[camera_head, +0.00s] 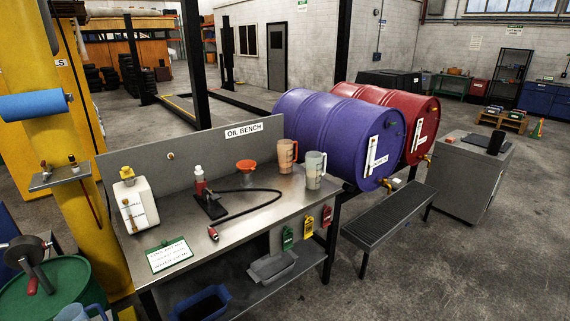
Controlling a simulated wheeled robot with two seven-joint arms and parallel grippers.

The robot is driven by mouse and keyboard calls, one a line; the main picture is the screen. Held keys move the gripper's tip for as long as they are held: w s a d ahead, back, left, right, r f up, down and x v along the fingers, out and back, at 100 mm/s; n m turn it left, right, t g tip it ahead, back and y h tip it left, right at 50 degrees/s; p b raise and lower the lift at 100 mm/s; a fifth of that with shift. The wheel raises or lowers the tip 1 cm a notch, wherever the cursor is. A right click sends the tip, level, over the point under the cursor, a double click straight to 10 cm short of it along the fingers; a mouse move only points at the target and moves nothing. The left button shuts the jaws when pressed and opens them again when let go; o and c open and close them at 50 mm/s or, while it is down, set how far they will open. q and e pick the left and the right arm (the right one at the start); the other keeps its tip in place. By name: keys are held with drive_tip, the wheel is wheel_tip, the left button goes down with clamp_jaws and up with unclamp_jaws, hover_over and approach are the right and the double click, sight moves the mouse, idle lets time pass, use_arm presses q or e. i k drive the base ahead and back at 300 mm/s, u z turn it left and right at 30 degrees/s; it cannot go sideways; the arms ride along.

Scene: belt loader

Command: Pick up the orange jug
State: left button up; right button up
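The orange jug (287,156) stands upright at the back right of the metal bench (262,212), by the bench's back panel. It is translucent orange. A clear, whitish jug (315,171) stands just in front and to the right of it, close beside it. An orange-red funnel (246,167) sits to its left. Neither of my grippers shows in the head view.
A black hose tool (210,206) lies mid-bench; a white canister (136,206) stands at the left. A purple drum (325,130) and a red drum (418,122) lie behind the bench's right end. Coloured tags (308,226) hang at the front edge.

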sight(285, 146)
drive_tip(key=z, duration=0.65)
drive_tip(key=i, duration=0.9)
drive_tip(key=u, duration=0.05)
